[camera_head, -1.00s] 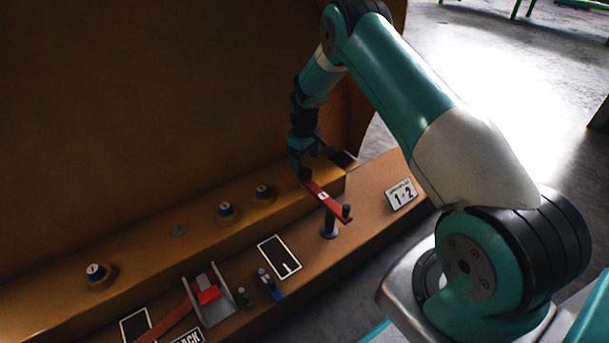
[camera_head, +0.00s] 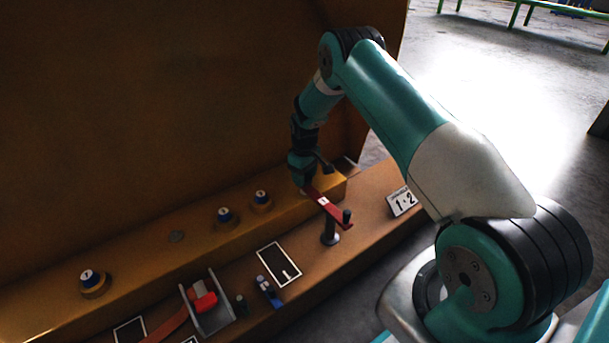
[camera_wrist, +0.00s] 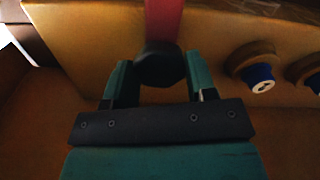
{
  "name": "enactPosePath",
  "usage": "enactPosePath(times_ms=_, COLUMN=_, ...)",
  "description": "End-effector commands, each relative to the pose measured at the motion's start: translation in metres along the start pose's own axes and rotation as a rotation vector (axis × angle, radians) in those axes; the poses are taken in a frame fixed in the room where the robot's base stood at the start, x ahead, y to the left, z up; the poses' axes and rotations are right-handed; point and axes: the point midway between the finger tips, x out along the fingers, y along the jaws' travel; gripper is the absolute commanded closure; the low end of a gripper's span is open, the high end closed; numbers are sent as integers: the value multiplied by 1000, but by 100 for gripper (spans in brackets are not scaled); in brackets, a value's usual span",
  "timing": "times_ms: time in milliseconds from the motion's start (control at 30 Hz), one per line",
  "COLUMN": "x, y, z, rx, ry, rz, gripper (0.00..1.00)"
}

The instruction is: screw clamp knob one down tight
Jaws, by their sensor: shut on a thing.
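Clamp knob one is a dark, faceted knob (camera_wrist: 160,64) at the end of a red clamp strap. In the wrist view my gripper (camera_wrist: 160,82) has its two teal fingers on either side of the knob, shut on it. The red strap (camera_head: 328,206) bears a white label and runs from under my gripper (camera_head: 305,188) to a grey post (camera_head: 330,232) in the head view. The knob is hidden behind my gripper there. Whether the knob is seated tight cannot be seen.
A "1·2" sign (camera_head: 402,201) stands to the right of the post. A black-and-white plate (camera_head: 279,263), small bottles and a grey bracket (camera_head: 209,306) with a red part sit in front.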

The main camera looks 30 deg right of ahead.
Motion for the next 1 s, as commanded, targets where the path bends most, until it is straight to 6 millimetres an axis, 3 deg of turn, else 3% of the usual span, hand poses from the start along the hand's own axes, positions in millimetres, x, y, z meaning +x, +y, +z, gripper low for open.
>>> enactPosePath(times_ms=367, x=-2, y=0, z=0, rx=104, ry=-1, rz=-1, gripper=72)
enactPosePath(times_ms=1000, x=-2, y=0, z=0, rx=618, ry=-2, rz=-1, gripper=72)
